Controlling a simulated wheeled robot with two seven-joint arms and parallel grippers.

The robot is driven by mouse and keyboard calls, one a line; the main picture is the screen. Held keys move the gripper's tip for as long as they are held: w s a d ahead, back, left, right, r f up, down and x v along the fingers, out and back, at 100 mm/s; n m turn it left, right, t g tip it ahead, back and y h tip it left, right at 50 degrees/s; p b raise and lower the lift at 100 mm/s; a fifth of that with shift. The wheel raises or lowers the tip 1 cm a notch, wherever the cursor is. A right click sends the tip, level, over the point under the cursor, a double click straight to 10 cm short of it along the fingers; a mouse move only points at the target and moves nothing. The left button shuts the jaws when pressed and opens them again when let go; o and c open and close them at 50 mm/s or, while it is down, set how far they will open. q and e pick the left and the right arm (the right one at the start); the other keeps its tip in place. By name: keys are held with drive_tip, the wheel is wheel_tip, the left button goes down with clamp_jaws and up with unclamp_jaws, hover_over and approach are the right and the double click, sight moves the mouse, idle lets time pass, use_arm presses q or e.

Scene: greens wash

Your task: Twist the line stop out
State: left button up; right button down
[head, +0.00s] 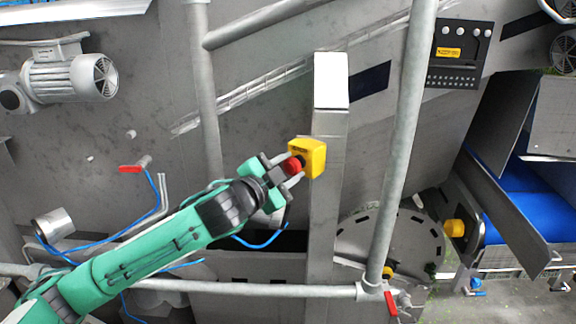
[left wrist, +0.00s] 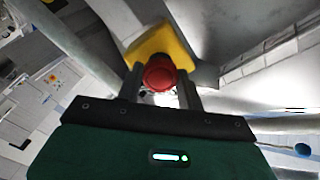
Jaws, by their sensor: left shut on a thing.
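The line stop is a red mushroom button (head: 293,166) on a yellow box (head: 315,158), fixed to a grey steel post. In the left wrist view the red button (left wrist: 159,73) sits between my two fingers, with the yellow box (left wrist: 160,45) behind it. My left gripper (head: 290,168) is shut on the red button, its fingers on either side of it. Whether the button is pressed in or out cannot be told. My right gripper is in neither view.
The steel post (head: 325,220) stands behind the box. A galvanized pipe (head: 402,150) runs upright to the right of it, and another pipe (head: 203,90) to the left. A red-handled valve (head: 131,169) with blue hose is at left. A blue conveyor (head: 530,200) is far right.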

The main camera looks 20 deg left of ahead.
use_arm(q)
drive_tip(key=shift+m, duration=0.5)
drive_tip(key=o, duration=1)
drive_tip(key=shift+c, duration=0.2)
drive_tip(key=shift+s, duration=0.1)
drive_tip(key=shift+s+a+f, duration=0.15)
drive_tip(key=shift+s, duration=0.2)
drive_tip(key=b+v, duration=0.5)
drive_tip(key=v, duration=0.8)
drive_tip(key=shift+w, duration=0.1)
